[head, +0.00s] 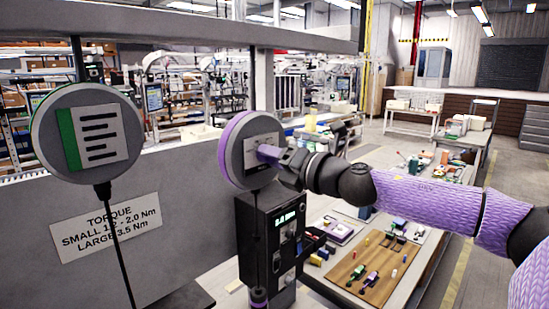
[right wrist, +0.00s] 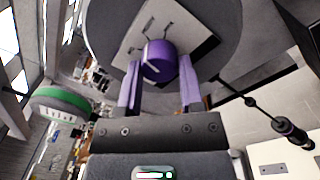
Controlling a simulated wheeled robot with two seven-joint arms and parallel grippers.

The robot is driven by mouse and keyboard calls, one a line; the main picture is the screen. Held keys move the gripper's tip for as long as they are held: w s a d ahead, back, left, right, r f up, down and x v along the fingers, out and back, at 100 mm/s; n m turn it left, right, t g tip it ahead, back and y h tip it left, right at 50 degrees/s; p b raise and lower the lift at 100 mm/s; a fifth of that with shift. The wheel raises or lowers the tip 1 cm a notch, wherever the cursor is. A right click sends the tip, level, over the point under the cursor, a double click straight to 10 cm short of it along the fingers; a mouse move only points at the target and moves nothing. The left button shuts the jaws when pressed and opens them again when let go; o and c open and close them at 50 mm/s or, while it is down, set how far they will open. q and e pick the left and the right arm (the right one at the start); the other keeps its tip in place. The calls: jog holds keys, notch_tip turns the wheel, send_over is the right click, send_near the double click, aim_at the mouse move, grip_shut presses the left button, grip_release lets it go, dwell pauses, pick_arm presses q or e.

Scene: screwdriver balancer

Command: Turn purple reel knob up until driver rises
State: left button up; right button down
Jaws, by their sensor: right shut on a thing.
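The purple-rimmed reel (head: 228,160) hangs from the overhead beam, with a label on its grey face. Its purple knob (right wrist: 159,62) stands out from the middle of the face in the right wrist view. My right gripper (head: 268,154) is at the face, shut on the knob, with one purple finger on each side of it (right wrist: 159,78). The driver (head: 258,297) hangs on a cable below this reel and is cut off by the bottom edge of the head view. It also shows in the right wrist view (right wrist: 291,133). My left gripper is out of view.
A green-marked reel (head: 88,134) hangs at the left with its own cable. A torque sign (head: 106,222) is on the grey panel behind. A dark box with a green display (head: 272,240) stands below the purple reel. A bench with a wooden board (head: 372,268) is at the right.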

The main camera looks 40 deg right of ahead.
jog(key=shift+m, duration=0.9)
jog(key=shift+c, duration=1.2)
grip_release()
jog(key=s+b, duration=0.1)
jog(key=b, duration=0.2)
jog(key=s+f+b, duration=0.1)
jog(key=s+b, duration=0.1)
jog(key=b, duration=0.2)
jog(key=shift+d, duration=0.2)
jog(key=b, duration=0.4)
send_near(271, 162)
jog(key=shift+s+d+r, duration=0.15)
jog(key=shift+s+r, duration=0.25)
jog(key=shift+r, duration=0.05)
